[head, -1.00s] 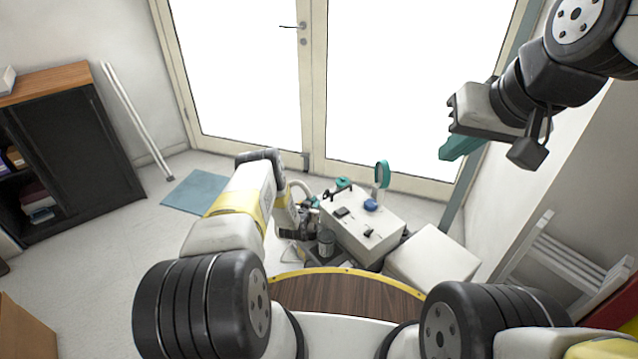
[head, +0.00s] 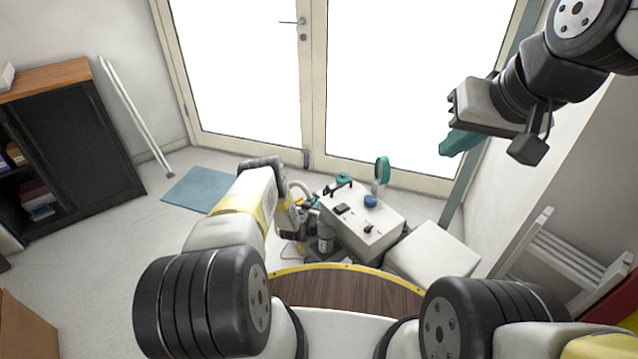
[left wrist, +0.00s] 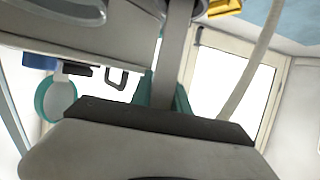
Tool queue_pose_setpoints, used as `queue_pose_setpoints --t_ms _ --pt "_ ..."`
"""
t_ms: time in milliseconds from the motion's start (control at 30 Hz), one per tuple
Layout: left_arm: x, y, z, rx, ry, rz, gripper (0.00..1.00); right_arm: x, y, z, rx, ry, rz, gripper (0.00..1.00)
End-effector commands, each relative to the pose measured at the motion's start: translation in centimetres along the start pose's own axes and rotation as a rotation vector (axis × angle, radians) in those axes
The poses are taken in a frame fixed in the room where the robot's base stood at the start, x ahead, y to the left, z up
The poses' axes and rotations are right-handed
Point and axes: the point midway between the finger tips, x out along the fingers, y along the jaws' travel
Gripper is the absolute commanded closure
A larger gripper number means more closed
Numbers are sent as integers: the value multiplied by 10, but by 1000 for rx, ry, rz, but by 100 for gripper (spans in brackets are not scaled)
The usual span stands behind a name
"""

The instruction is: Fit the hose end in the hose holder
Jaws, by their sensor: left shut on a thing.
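My left gripper (head: 312,207) is beside the left side of the white compressor unit (head: 376,239). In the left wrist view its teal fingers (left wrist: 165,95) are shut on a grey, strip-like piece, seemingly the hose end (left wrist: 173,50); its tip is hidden. A pale hose (left wrist: 250,75) curves past on the right there, and part of it shows beside the gripper in the head view (head: 301,188). A teal ring on an upright (head: 382,168), possibly the hose holder, stands at the unit's back. My right gripper (head: 462,143) is raised at the upper right, apart from everything; its finger gap is unclear.
The unit's top carries a black handle (head: 338,189) and a blue knob (head: 370,201). A grey cylinder (head: 326,240) stands at its left. A white box (head: 433,257) is close on its right. Glazed doors (head: 250,75) stand behind.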

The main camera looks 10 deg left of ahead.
Motion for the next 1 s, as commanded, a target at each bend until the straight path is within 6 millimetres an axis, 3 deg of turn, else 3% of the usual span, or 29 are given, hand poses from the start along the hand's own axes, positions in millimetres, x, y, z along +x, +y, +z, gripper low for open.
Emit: queue_pose_setpoints --t_ms 300,333,433,1000 --pt "1 0 4 0 -1 0 100 0 0 0 0 0 0 100" --pt "1 0 4 0 -1 0 73 0 0 0 0 0 0 100" --pt "1 0 4 0 -1 0 53 0 0 0 0 0 0 100" --pt "1 4 4 0 -2 7 53 0 0 0 0 0 0 100"
